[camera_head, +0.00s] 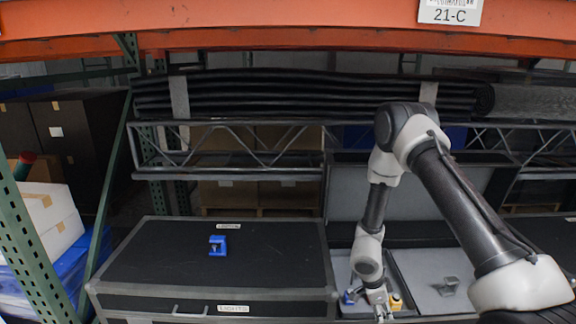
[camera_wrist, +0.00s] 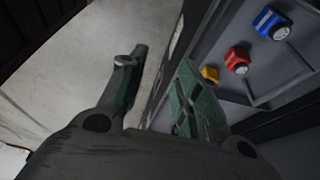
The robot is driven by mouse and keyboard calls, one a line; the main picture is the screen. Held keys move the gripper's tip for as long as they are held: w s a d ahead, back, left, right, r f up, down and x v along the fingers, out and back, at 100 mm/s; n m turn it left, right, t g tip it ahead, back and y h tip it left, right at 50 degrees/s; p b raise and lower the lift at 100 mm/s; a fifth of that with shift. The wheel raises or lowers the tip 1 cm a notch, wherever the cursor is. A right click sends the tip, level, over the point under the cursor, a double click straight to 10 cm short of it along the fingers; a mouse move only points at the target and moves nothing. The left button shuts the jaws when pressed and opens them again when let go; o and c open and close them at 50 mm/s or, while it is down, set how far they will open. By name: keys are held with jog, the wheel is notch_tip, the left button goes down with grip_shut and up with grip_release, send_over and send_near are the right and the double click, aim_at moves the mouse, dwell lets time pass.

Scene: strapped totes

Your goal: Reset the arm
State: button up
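My arm reaches down over an open case (camera_head: 418,255) with a grey foam lining. My gripper (camera_head: 380,314) is low in the case at the bottom edge of the head view, where its fingertips are hard to make out. In the wrist view my gripper (camera_wrist: 163,62) has its two fingers apart, with nothing seen held between them. A small grey round knob (camera_wrist: 125,60) shows by the left finger; I cannot tell what it belongs to.
Blue (camera_wrist: 271,23), red (camera_wrist: 237,60) and yellow (camera_wrist: 209,74) pieces lie beside the right finger. A grey piece (camera_head: 449,286) lies in the right compartment. A closed black case (camera_head: 150,262) on the left carries a blue piece (camera_head: 217,244). A truss (camera_head: 250,150) spans behind.

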jog(key=a+r+n+y, duration=0.7)
jog(key=a, duration=0.1)
jog(key=s+r+n+y, duration=0.1)
jog(key=s+r+n, duration=0.3)
jog(key=r, duration=0.9)
jog(key=s+d+r+n+t+h, duration=0.1)
jog(key=s+d+r, duration=0.4)
jog(key=r, duration=0.5)
jog(key=s+d+r+n+t+h, duration=0.1)
jog(key=s+d+r+n, duration=0.2)
jog(key=s+r, duration=0.4)
jog(key=s+d+r+n+t+h, duration=0.2)
jog(key=s+d+r, duration=0.4)
jog(key=r, duration=0.7)
jog(key=shift+d+r+n, duration=0.3)
jog(key=shift+n, duration=0.3)
